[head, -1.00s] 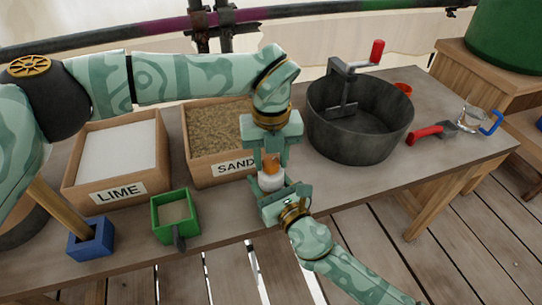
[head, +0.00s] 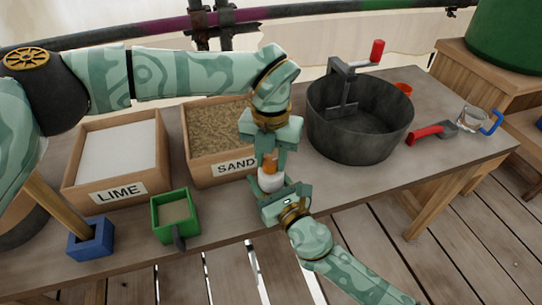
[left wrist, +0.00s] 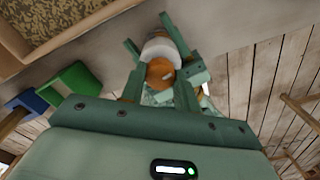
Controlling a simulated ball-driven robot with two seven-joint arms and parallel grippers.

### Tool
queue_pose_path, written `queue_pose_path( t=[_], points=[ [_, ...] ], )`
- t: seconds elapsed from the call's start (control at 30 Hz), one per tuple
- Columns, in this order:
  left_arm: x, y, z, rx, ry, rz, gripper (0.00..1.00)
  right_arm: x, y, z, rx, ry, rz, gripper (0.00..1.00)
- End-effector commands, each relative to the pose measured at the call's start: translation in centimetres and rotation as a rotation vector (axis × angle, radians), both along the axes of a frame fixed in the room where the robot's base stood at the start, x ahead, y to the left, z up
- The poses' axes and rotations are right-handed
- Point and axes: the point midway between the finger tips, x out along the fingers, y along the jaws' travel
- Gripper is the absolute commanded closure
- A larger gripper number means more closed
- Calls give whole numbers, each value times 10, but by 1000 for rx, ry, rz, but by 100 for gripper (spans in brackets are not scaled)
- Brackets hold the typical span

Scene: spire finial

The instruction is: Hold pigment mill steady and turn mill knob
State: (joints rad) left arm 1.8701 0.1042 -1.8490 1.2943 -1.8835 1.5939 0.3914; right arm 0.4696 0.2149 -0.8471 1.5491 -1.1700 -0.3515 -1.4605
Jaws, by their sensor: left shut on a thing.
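The pigment mill (head: 271,184) is a small upright pale cylinder at the front edge of the table in the head view. Its orange-brown knob (head: 270,163) is on top; it also shows in the left wrist view (left wrist: 160,73). My left gripper (head: 271,160) points down from above and is shut on the knob. My right gripper (head: 272,188) reaches in from the lower right with its fingers on either side of the pale body, and appears shut on it. The fingers partly hide the mill.
Behind the mill stand a sand box (head: 187,150) and a dark mixing pot (head: 360,145). To the left are a lime box (head: 75,190), a green box (head: 176,236) and a blue holder (head: 91,243). A red-handled trowel (head: 425,134) lies to the right. The table front right of the mill is clear.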

Motion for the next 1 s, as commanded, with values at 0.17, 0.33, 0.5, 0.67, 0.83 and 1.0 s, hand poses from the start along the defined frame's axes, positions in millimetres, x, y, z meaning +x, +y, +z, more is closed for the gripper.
queue_pose_path(
  t=[0.17,0.33,0.5,0.67,0.83,1.0],
  points=[
    [0,0,0,0,0,-164,92,0,-1,-1,-1,2,-1,74],
    [0,0,1,-1,-2,-326,92,0,-1,-1,-1,2,-1,74],
    [0,0,1,-1,-2,-487,92,0,-1,-1,-1,2,-1,74],
    [0,0,0,-2,-2,-639,92,0,-1,-1,-1,2,-2,74],
    [0,0,1,-2,-3,-800,92,0,-1,-1,-1,2,-2,74],
    [1,0,1,-2,-2,-961,92,0,-1,-1,-1,2,-2,74]
  ],
)
